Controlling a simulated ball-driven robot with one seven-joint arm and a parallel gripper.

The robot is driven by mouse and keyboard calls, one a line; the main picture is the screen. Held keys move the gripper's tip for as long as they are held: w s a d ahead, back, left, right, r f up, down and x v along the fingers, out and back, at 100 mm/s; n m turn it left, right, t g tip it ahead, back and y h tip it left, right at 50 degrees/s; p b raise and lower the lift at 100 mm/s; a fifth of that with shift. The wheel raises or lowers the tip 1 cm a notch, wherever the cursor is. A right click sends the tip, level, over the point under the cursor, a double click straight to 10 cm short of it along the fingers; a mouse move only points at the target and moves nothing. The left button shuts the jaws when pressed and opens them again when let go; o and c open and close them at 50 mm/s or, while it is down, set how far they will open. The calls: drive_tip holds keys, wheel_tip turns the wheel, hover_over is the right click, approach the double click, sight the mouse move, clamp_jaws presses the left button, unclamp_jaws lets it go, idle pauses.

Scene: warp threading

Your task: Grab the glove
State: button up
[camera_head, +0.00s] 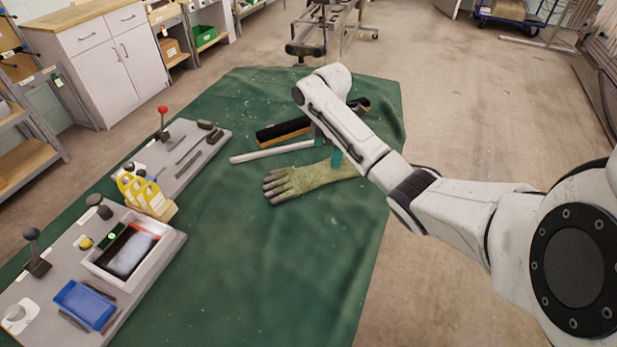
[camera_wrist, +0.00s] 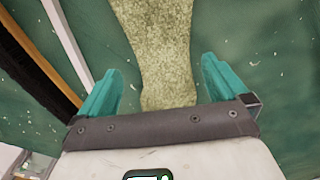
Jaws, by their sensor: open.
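A yellow-green work glove (camera_head: 300,181) with dark fingertips lies on the green cloth of the table, its fingers pointing left in the head view. Its cuff end is partly hidden by my arm. In the wrist view the glove (camera_wrist: 163,50) runs down between the two teal fingers of my gripper (camera_wrist: 160,88). The fingers are apart, one on each side of the cuff, with a gap on both sides. In the head view my gripper (camera_head: 336,159) shows only in part, at the cuff. I cannot tell its exact height above the cloth.
A white rod (camera_head: 272,151) and a black brush with a wooden edge (camera_head: 283,130) lie just beyond the glove. Grey boards with levers, yellow bottles (camera_head: 140,190) and a blue bin (camera_head: 85,304) stand at the left. The cloth (camera_head: 270,270) nearer than the glove is clear.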

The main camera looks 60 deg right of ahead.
sight(325, 170)
drive_tip(key=f, duration=0.7)
drive_tip(key=shift+a+f+p, duration=0.15)
drive_tip(key=shift+a+p, duration=0.05)
drive_tip(key=shift+p, duration=0.15)
drive_tip(key=c, duration=0.8)
